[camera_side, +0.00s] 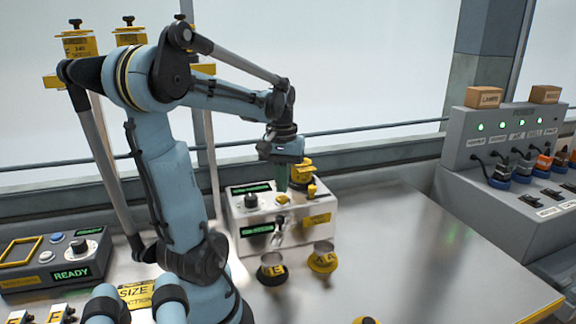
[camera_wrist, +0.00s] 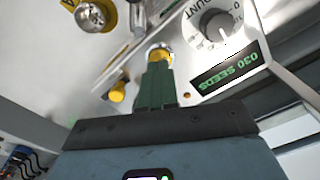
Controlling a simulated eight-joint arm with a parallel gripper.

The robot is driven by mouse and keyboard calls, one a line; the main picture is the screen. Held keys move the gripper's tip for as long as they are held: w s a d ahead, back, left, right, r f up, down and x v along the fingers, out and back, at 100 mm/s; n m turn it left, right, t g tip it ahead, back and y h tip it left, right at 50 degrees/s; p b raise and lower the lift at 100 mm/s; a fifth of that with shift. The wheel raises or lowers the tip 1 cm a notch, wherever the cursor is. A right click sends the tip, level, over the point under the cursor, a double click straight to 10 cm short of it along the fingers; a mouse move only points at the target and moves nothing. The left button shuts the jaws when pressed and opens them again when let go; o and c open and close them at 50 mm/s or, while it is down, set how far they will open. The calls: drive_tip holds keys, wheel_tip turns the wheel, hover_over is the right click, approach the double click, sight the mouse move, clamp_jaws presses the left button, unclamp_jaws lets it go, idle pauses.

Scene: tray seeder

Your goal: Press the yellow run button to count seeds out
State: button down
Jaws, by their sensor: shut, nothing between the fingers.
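The seeder (camera_side: 262,222) is a light metal box with a count dial and green displays, standing on the bench. The yellow run button (camera_side: 283,199) is on its top face. My gripper (camera_side: 282,188) points down just above the button, its green fingers shut and empty. In the wrist view, my gripper (camera_wrist: 158,66) has its fingertips over the near side of the yellow button (camera_wrist: 160,50), which partly shows beyond them. I cannot tell whether they touch. The count dial (camera_wrist: 216,29) and a display reading 030 SEEDS (camera_wrist: 228,68) are to the right.
A yellow knob (camera_wrist: 117,92) is near my fingers. A control box reading READY (camera_side: 70,274) is at left, a power panel (camera_side: 505,135) at right.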

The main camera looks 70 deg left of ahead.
sight(283, 197)
drive_tip(key=shift+f, duration=1)
drive_tip(key=shift+r, duration=0.1)
wheel_tip(283, 197, up, 8)
idle(1.2)
drive_tip(key=w+d+f+m+t, duration=0.2)
drive_tip(key=d+m, duration=0.2)
drive_tip(key=d, duration=0.3)
drive_tip(key=w+d+f+m+t, duration=0.2)
drive_tip(key=w+d+m, duration=0.1)
drive_tip(key=d, duration=0.5)
drive_tip(key=w+d+f+m+t, duration=0.3)
drive_tip(key=d+m, duration=0.2)
drive_tip(key=d, duration=0.3)
drive_tip(key=shift+w+d, duration=0.15)
drive_tip(key=shift+w, duration=0.1)
